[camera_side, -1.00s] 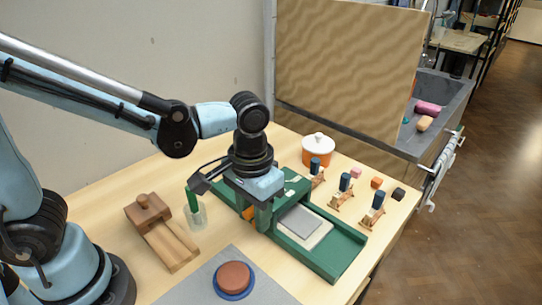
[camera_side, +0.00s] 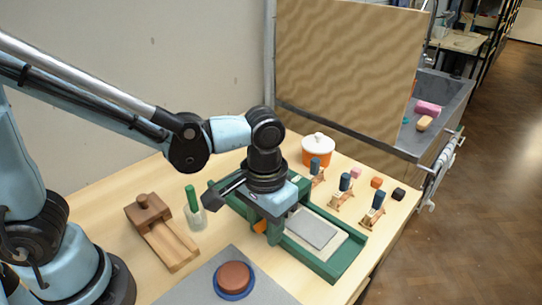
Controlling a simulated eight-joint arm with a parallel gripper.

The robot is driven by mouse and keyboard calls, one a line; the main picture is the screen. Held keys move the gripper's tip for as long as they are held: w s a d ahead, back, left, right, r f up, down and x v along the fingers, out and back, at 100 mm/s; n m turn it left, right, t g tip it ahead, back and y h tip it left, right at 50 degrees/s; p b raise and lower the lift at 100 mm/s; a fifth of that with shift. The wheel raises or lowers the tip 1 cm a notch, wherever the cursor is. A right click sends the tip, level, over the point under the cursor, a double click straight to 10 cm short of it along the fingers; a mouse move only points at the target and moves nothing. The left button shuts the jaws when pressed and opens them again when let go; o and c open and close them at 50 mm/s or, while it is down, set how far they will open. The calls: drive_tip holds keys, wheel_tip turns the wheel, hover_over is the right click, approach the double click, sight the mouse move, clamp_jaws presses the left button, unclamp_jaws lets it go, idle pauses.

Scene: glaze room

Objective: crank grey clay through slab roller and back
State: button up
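The green slab roller (camera_side: 345,262) stands on the table, its long bed running toward the lower right. The grey clay (camera_side: 314,228) lies flat as a slab on a pale board (camera_side: 327,244) on the right part of the bed. The left ends of slab and board are hidden by my gripper and the roller's frame. My gripper (camera_side: 262,226) is low over the roller's middle, pointing down. An orange part shows below it; I cannot tell whether it is a finger or the crank handle. The fingertips and the crank are mostly hidden, so the grip is unclear.
A wooden block tool (camera_side: 168,243) and a clear cup (camera_side: 196,218) with a green stick stand left of the roller. A brown disc (camera_side: 234,275) on a blue base is in front. An orange pot (camera_side: 318,152), stamps (camera_side: 344,187) and small cubes (camera_side: 376,183) stand behind.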

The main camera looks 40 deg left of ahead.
drive_tip(key=shift+d+f, duration=0.1)
drive_tip(key=shift+d+f, duration=0.7)
drive_tip(key=shift+d, duration=0.05)
drive_tip(key=shift+a, duration=0.3)
wheel_tip(320, 180, up, 7)
idle(0.5)
drive_tip(key=a+r+t, duration=0.1)
drive_tip(key=a+t, duration=0.6)
drive_tip(key=a, duration=0.9)
drive_tip(key=shift+a+r, duration=0.15)
drive_tip(key=shift+a, duration=0.1)
